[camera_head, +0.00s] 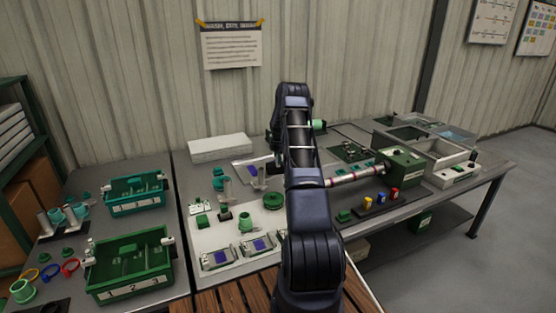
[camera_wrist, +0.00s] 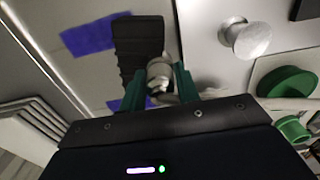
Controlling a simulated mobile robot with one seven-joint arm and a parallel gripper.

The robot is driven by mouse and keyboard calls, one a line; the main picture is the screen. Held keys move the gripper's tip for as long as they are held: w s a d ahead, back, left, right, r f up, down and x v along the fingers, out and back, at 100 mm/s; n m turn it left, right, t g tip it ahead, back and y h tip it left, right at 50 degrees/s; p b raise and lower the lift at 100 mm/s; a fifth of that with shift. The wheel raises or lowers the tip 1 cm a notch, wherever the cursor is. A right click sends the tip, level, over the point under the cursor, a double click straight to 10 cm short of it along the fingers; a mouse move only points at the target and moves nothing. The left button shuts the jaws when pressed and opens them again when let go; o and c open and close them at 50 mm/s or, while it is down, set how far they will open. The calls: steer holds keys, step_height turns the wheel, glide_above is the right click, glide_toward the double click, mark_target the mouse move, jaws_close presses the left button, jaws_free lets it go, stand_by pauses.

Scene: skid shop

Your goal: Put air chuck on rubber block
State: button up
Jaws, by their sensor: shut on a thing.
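My gripper (camera_wrist: 158,80) has green fingers in the wrist view. They are shut on a small silvery metal piece, which I take to be the air chuck (camera_wrist: 160,72). Its lower part is hidden between the fingers. A black ridged block, which looks like the rubber block (camera_wrist: 138,40), lies just beyond the fingertips. The air chuck overlaps its near right edge in the picture; I cannot tell whether they touch.
Blue strips (camera_wrist: 95,36) mark the pale surface around the block. A silvery knob (camera_wrist: 245,38) and a green disc (camera_wrist: 288,82) stand to the right. In the head view, a long white box (camera_head: 220,148) lies behind, and green bins (camera_head: 130,265) stand at left.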

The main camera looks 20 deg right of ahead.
steer(key=shift+f, duration=0.1)
steer(key=o, duration=1)
